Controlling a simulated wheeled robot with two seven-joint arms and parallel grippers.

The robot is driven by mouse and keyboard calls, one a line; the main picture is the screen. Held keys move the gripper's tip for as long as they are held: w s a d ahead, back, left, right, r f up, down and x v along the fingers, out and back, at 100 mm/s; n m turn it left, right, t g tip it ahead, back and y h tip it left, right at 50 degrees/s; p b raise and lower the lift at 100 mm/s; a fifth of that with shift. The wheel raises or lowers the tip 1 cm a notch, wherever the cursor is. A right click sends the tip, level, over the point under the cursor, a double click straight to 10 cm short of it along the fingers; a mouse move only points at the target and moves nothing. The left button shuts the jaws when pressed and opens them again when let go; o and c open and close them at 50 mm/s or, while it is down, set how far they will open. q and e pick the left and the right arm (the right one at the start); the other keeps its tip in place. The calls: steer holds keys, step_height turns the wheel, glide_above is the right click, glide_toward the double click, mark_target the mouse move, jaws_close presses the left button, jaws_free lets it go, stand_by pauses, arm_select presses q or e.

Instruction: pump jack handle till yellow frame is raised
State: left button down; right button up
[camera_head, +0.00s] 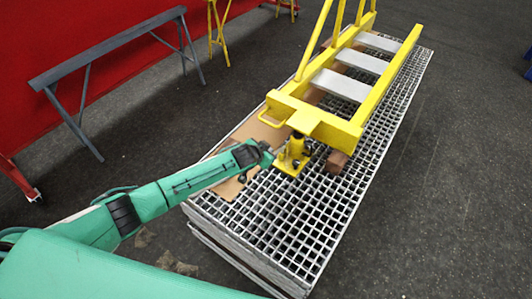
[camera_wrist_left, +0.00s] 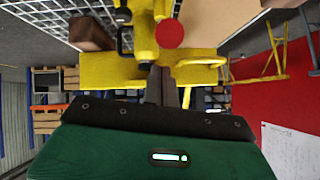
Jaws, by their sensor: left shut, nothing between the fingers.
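The yellow frame (camera_head: 346,132) is a ladder-like piece with grey steps, lying over the grating platform in the head view. The yellow jack (camera_head: 293,155) stands on the grating under the frame's near end, and it also shows in the left wrist view (camera_wrist_left: 146,35). My left gripper (camera_head: 268,155) is beside the jack on its left side. In the left wrist view its fingers (camera_wrist_left: 163,75) are together and point toward the jack. The jack handle cannot be made out clearly; the gripper partly hides that side. My right gripper is not in view.
The metal grating platform (camera_head: 300,228) carries the frame and jack. A wooden block (camera_head: 337,162) sits under the frame's near end, and cardboard (camera_head: 228,188) lies by the gripper. A grey sawhorse (camera_head: 112,45) stands at left by a red wall.

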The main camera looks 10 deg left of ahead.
arm_select(q)
steer(key=shift+s+a+f, duration=0.15)
steer(key=shift+a+f, duration=0.05)
steer(key=shift+f, duration=0.2)
steer(key=shift+s+a+f, duration=0.15)
steer(key=shift+f, duration=0.2)
steer(key=shift+f, duration=0.1)
